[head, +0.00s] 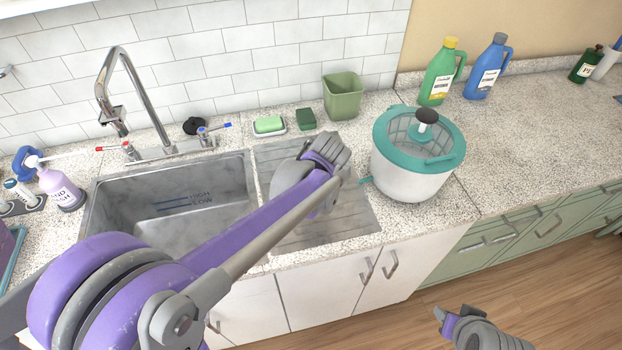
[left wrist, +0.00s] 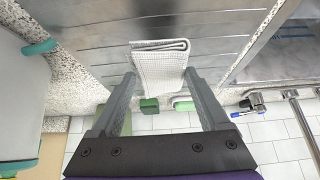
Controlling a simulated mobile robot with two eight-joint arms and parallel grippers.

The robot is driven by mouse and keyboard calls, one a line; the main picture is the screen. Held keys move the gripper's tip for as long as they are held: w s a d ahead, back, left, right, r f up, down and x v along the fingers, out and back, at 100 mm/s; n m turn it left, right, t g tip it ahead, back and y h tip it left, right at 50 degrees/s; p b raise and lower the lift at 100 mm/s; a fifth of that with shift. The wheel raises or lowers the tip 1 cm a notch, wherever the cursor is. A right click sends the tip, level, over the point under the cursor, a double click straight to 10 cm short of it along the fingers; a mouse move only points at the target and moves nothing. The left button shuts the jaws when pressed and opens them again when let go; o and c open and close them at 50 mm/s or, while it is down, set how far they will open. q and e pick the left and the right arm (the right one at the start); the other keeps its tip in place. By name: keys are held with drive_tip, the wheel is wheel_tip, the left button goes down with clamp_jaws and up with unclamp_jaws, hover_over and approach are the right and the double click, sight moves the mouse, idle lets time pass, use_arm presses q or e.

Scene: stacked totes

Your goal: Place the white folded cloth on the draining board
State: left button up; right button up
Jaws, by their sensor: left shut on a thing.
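The white folded cloth (left wrist: 160,62) is between the fingertips of my left gripper (left wrist: 160,76) in the left wrist view, and the jaws are shut on it. In the head view my left gripper (head: 325,160) is over the draining board (head: 345,222), and its hand and arm hide the cloth. The ridged metal draining board also shows behind the cloth in the left wrist view (left wrist: 90,32). I cannot tell whether the cloth touches it. My right gripper (head: 452,322) is low in front of the cabinets, partly in view, its jaws unclear.
The sink (head: 120,205) lies left of the board. A white and teal salad spinner (head: 410,180) stands close on its right. A green soap bar (head: 268,124), a dark green sponge (head: 306,118) and a green square container (head: 343,97) stand behind.

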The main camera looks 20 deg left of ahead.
use_arm(q)
drive_tip(key=shift+f, duration=1.8)
drive_tip(key=shift+f, duration=0.1)
drive_tip(key=o, duration=1.2)
